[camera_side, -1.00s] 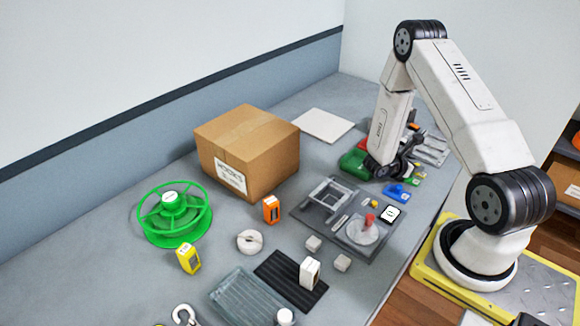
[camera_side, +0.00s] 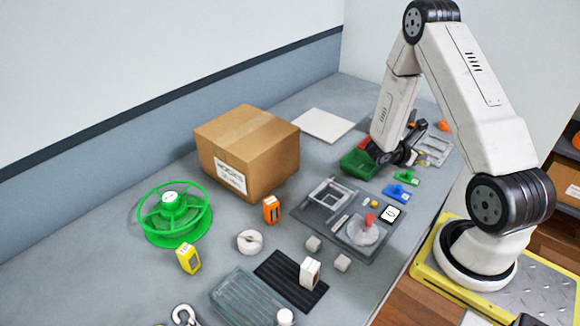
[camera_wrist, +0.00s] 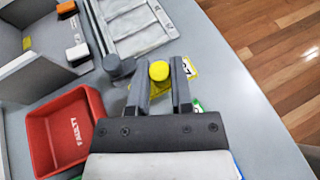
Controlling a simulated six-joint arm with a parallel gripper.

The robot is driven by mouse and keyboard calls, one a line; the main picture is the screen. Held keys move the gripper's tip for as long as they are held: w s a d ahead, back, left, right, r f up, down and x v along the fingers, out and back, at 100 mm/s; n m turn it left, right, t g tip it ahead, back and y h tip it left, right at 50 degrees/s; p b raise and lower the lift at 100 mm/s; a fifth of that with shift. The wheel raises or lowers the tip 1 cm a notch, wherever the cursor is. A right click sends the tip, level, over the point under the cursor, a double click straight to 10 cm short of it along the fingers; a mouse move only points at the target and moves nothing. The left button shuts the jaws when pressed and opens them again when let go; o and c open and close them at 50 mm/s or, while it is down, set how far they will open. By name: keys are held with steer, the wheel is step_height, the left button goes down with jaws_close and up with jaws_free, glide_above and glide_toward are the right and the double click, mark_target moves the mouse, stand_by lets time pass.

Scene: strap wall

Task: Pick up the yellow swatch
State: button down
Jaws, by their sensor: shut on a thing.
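The yellow swatch (camera_wrist: 159,71) has a round yellow knob and a flat yellow part with a white label to its right. In the wrist view my gripper (camera_wrist: 159,78) has one finger on each side of the knob and is shut on it. The fingers hide part of the swatch. In the side view my gripper (camera_side: 400,158) is low at the far right part of the table, beside the green bin. The yellow swatch cannot be made out there. I cannot tell whether it is clear of the table.
A green swatch (camera_side: 406,177) and a blue swatch (camera_side: 397,192) lie close in front of the gripper. A red bin (camera_wrist: 67,130) is left of it in the wrist view, with a grey tray (camera_wrist: 135,28) beyond. A green bin (camera_side: 359,163) and cardboard box (camera_side: 246,150) stand farther left.

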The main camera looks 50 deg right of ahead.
steer(key=shift+r, duration=2.75)
